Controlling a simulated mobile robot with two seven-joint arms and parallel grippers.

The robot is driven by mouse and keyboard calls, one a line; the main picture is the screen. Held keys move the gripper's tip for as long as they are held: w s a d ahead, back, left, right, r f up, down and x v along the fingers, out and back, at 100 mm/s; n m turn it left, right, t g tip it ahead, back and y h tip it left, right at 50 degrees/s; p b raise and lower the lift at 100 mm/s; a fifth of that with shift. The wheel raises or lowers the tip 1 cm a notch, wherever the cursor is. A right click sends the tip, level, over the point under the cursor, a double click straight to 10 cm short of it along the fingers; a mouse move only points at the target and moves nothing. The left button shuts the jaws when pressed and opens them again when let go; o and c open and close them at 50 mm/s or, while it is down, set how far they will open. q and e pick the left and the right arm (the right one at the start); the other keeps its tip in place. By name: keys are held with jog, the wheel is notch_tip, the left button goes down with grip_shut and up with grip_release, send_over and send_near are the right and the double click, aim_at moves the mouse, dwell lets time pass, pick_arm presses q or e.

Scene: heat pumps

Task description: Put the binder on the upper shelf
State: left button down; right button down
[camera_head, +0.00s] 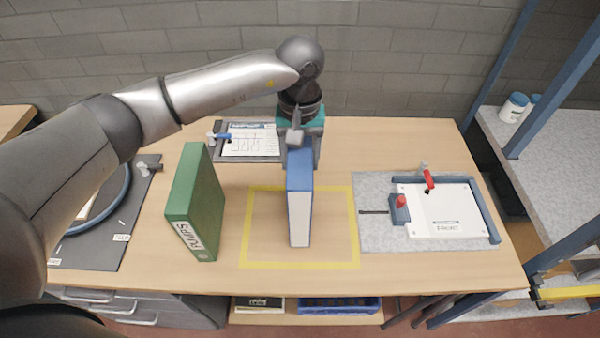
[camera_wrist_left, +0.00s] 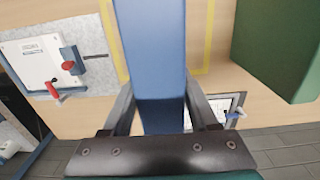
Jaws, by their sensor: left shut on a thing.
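A blue binder (camera_head: 300,190) with white page edges stands upright over the yellow-outlined area of the table. My left gripper (camera_head: 301,152) is shut on its far end from behind. In the left wrist view the blue binder (camera_wrist_left: 155,60) sits between the two fingers (camera_wrist_left: 160,108). I cannot tell whether its bottom touches the table. A green binder (camera_head: 195,205), labelled PUMPS, stands to its left, apart from it. A blue-framed rack on the right has a grey upper shelf (camera_head: 550,165) and a lower one partly in view. My right gripper is not in view.
A clamp fixture (camera_head: 440,210) with a white plate is right of the yellow outline (camera_head: 356,240). A clipboard (camera_head: 250,145) lies behind. Rack posts (camera_head: 555,95) rise at the shelf's near side.

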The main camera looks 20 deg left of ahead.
pick_arm(q)
jog(key=shift+f, duration=2.65)
jog(key=shift+f, duration=0.2)
jog(key=shift+c, duration=0.8)
grip_release()
jog(key=shift+r, duration=0.15)
